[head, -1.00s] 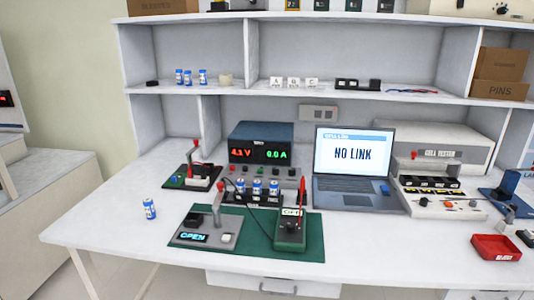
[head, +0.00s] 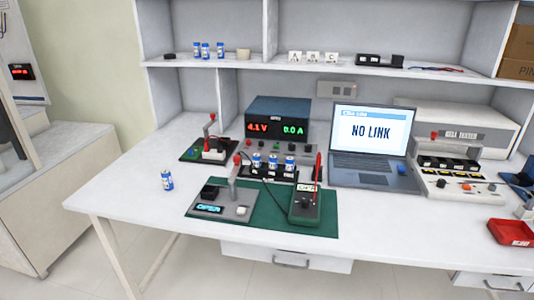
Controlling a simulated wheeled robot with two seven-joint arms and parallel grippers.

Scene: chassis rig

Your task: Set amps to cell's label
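The power supply (head: 277,123) stands at the back of the bench and reads 4.1 V in red and 0.0 A in green. A lone blue-and-white cell (head: 167,180) stands upright on the bench at the left; its label is too small to read. Several similar cells (head: 273,162) stand in a black holder in front of the supply. A grey fixture (head: 222,203) with a lit display, perhaps "OPEN", sits on a green mat (head: 265,222) beside a green meter (head: 305,205) with a red probe. Neither of my grippers is in view.
A laptop (head: 371,148) reads "NO LINK". A cell tester (head: 457,135) and a red bin (head: 511,232) stand at the right. A lever fixture (head: 207,148) stands back left. More cells (head: 208,50) stand on the shelf. The bench's front left is clear.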

